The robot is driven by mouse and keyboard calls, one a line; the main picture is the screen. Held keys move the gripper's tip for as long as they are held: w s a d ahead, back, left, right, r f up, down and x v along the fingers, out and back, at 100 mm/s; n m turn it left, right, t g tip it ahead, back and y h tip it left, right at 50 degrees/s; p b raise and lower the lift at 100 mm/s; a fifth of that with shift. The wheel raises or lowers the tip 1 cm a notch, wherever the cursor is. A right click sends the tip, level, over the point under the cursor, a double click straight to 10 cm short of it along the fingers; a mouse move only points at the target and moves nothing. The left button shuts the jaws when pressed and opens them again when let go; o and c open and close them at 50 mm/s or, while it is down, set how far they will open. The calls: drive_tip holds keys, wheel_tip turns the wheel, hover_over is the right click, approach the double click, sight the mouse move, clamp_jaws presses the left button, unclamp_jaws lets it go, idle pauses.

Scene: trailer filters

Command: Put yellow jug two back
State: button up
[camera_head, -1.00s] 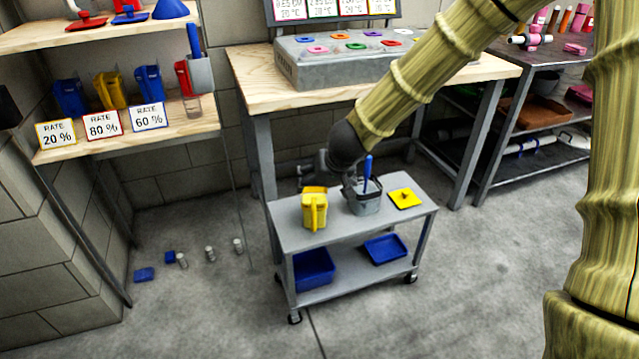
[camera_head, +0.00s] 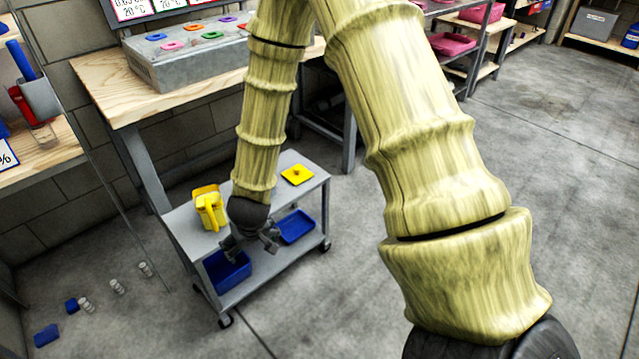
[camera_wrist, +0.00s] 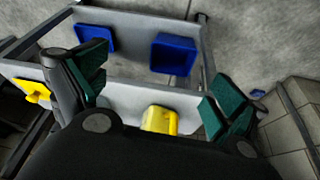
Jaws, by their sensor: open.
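The yellow jug (camera_head: 207,212) stands upright on the top of the grey cart (camera_head: 188,232), left of my arm. My gripper (camera_head: 252,252) is open and empty at the near side of the cart, close to the jug's right. In the wrist view its green pads are wide apart, and the jug (camera_wrist: 160,120) shows between them, low in the picture. I see no contact with the jug. The wooden shelf (camera_head: 45,158) with a red jug (camera_head: 20,104) is cut off at the left edge.
A yellow lid (camera_head: 297,175) lies on the cart top. Blue bins (camera_head: 228,272) and (camera_head: 296,226) are on its lower shelf. A workbench (camera_head: 115,100) stands behind. Small white cylinders (camera_head: 117,286) and blue pieces lie on the floor at left. The floor right of the cart is open.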

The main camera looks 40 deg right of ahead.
drive_tip(key=s+f+g, duration=0.1)
drive_tip(key=s+f, duration=0.5)
drive_tip(key=s, duration=0.4)
drive_tip(key=s+a+f+g, duration=0.1)
drive_tip(key=s+f, duration=0.6)
drive_tip(key=s, duration=0.3)
drive_tip(key=s+a+f+n+g, duration=0.1)
drive_tip(key=s+f+g, duration=0.1)
drive_tip(key=s+f, duration=0.5)
drive_tip(key=s, duration=0.3)
drive_tip(key=shift+f+y, duration=0.15)
drive_tip(key=shift+y, duration=0.25)
drive_tip(key=shift+a, duration=0.1)
